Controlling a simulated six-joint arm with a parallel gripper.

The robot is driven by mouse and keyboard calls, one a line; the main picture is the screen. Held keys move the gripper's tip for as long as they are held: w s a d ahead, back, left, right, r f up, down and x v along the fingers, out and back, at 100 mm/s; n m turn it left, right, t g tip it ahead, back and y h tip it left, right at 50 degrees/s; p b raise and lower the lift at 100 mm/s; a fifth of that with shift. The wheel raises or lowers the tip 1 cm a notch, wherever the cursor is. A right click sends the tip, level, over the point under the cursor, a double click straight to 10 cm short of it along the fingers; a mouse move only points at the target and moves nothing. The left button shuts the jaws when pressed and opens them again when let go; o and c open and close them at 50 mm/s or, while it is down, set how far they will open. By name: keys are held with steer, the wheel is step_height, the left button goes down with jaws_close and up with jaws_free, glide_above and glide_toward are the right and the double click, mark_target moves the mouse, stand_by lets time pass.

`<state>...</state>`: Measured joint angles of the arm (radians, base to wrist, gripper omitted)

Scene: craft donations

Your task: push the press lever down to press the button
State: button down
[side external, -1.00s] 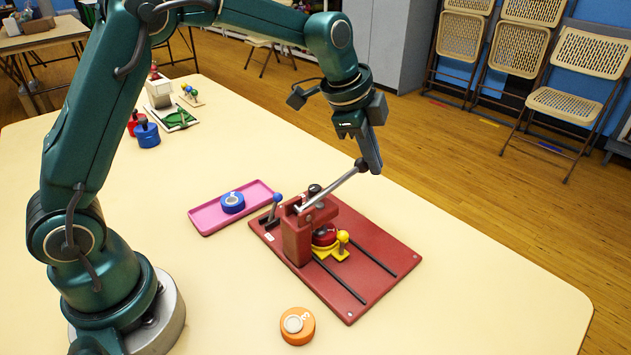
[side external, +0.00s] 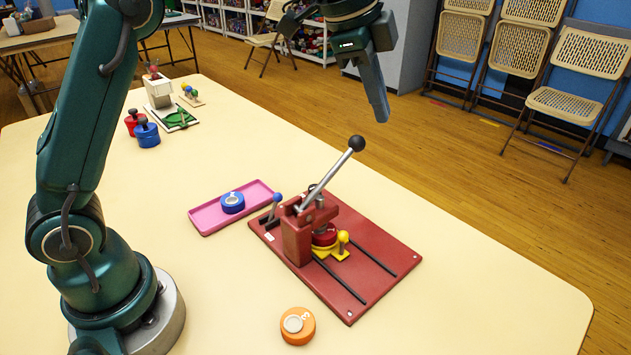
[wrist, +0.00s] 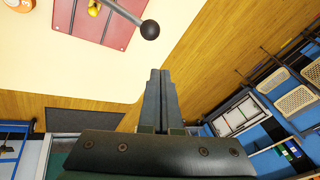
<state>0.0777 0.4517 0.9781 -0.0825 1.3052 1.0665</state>
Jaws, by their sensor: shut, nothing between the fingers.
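The red press (side external: 298,232) stands on a red base plate (side external: 345,290) on the table. Its lever (side external: 330,180) is a grey bar slanting up to the right and ends in a black ball knob (side external: 356,143). A red die (side external: 323,237) sits under the press head, over a yellow piece (side external: 330,251) with a yellow knob. Whether a button lies inside is hidden. My gripper (side external: 381,116) is shut and empty, above and slightly right of the knob, apart from it. In the wrist view the closed fingers (wrist: 158,75) point toward the knob (wrist: 149,29) without touching it.
A pink tray (side external: 207,224) with a blue round die lies left of the press, near a small blue-knobbed lever (side external: 277,198). An orange round piece (side external: 297,326) lies in front. Red and blue knobbed dies stand at the back left. The table's right side is clear.

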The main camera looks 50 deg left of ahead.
steer(key=shift+a+r, duration=0.1)
steer(key=shift+r, duration=1.15)
steer(key=s+a+r+n+t, duration=0.25)
steer(key=s+r, duration=0.25)
steer(key=s, duration=0.6)
steer(key=s+a+f+n+g+y, duration=0.1)
steer(key=s+a+f+n, duration=0.1)
steer(key=s+f+n, duration=0.7)
steer(key=s+f, duration=0.3)
steer(key=f, duration=0.2)
steer(key=shift+s+f+n+g, duration=0.2)
steer(key=shift+f+n+g, duration=0.15)
steer(key=shift+f, duration=0.05)
